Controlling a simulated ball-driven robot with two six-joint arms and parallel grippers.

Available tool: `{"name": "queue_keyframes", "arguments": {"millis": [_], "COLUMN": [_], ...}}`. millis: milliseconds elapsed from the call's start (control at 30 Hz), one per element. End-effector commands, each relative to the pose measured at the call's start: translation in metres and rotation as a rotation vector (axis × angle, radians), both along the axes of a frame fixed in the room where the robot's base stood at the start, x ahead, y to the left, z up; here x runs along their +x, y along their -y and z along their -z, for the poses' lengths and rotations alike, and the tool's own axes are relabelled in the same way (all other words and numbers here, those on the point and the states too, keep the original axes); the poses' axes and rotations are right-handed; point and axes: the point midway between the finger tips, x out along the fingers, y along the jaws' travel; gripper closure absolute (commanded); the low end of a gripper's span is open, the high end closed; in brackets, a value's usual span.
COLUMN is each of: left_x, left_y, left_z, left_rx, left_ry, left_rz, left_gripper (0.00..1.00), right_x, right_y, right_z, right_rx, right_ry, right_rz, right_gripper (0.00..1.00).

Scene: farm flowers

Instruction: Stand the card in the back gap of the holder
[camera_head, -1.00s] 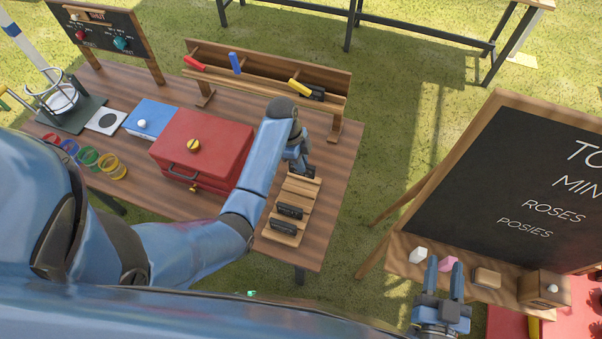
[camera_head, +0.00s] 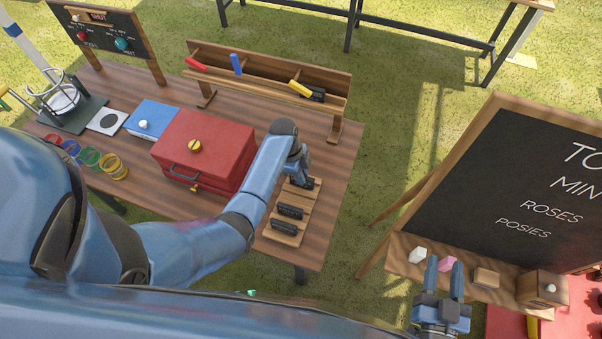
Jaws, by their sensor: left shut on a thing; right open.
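The wooden holder (camera_head: 283,239) lies near the right end of the table, with black cards (camera_head: 290,211) standing in its front and middle gaps. My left gripper (camera_head: 301,182) is at the back of the holder, shut on a dark card (camera_head: 306,184). The card is partly hidden by the gripper, and I cannot tell whether it is fully in the back gap. My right gripper (camera_head: 445,279) is open and empty in front of the chalkboard's ledge, near a pink piece (camera_head: 446,264).
A red box (camera_head: 205,145) stands left of my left arm. A wooden rack (camera_head: 265,83) with red, blue and yellow pieces runs along the table's back. The chalkboard (camera_head: 510,190) stands at the right. Several coloured rings lie front left.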

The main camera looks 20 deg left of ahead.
Motion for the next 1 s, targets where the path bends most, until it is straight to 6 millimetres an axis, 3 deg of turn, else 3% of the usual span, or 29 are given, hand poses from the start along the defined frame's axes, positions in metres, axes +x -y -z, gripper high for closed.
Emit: {"name": "queue_keyframes", "arguments": {"millis": [100, 133, 300, 733, 1000], "left_x": [0.000, 0.000, 0.000, 0.000, 0.002], "left_y": [0.000, 0.000, 0.000, -0.001, -0.011], "left_z": [0.003, 0.003, 0.002, -0.004, -0.041], "left_rx": [0.000, 0.000, 0.000, 0.000, 0.000], "left_ry": [0.000, 0.000, 0.000, 0.000, 0.005], "left_rz": [0.000, 0.000, 0.000, 0.000, -0.001], "left_gripper": [1.00, 0.83, 0.59, 0.59, 0.59], "right_x": [0.000, 0.000, 0.000, 0.000, 0.000], "right_y": [0.000, 0.000, 0.000, 0.000, 0.000], "right_z": [0.003, 0.003, 0.002, 0.000, 0.005], "right_rx": [0.000, 0.000, 0.000, 0.000, 0.000], "right_ry": [0.000, 0.000, 0.000, 0.000, 0.000], "right_rz": [0.000, 0.000, 0.000, 0.000, 0.000], "right_gripper": [0.57, 0.57, 0.57, 0.57, 0.57]}}
